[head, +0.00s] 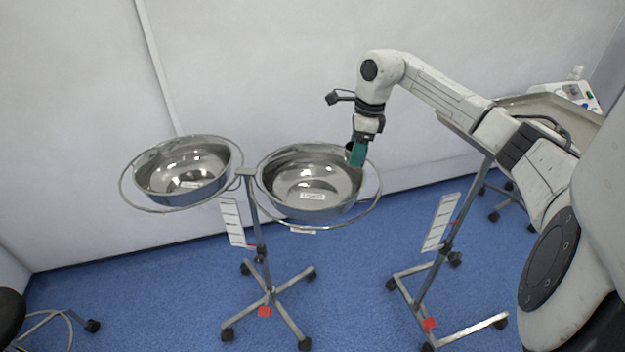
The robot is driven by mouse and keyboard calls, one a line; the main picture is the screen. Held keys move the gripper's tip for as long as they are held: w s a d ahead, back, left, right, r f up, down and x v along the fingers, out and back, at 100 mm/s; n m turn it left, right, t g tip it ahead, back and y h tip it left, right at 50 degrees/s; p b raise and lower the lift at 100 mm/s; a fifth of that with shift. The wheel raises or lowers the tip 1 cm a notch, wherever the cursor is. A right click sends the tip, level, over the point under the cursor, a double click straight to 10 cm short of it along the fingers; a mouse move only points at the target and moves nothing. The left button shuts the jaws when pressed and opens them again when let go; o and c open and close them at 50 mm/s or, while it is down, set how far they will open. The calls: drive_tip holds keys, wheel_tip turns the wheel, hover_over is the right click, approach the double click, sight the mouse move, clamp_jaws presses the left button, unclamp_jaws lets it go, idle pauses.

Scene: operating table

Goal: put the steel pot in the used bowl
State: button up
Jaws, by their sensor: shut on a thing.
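My gripper (364,136) is at the end of the raised arm, pointing down over the right rim of the right-hand steel bowl (292,166). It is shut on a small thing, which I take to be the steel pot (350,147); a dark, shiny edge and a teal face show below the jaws. The teal part overlaps the bowl's right rim in the picture; I cannot tell whether it touches. A second steel bowl (163,170) sits in the left ring of the same stand. Both bowls carry small white labels, too small to read surely. Both look empty.
The two-ring bowl stand (258,225) stands on a wheeled base on the blue floor. A wheeled stand with a steel tray (540,105) is at the right behind my arm. A white device (572,92) is beyond it. Free floor lies between the stands.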

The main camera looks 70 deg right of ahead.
drive_tip(key=w+a+f, duration=0.1)
drive_tip(key=w+f, duration=0.1)
drive_tip(key=w, duration=0.1)
drive_tip(key=w+a+f, duration=0.1)
drive_tip(key=w+f, duration=0.2)
drive_tip(key=w+a+f, duration=0.2)
drive_tip(key=w+f, duration=0.1)
drive_tip(key=shift+w, duration=0.35)
drive_tip(key=f, duration=0.3)
drive_tip(key=shift+w+a, duration=0.2)
drive_tip(key=shift+w, duration=0.05)
drive_tip(key=shift+f, duration=0.3)
drive_tip(key=shift+f, duration=0.15)
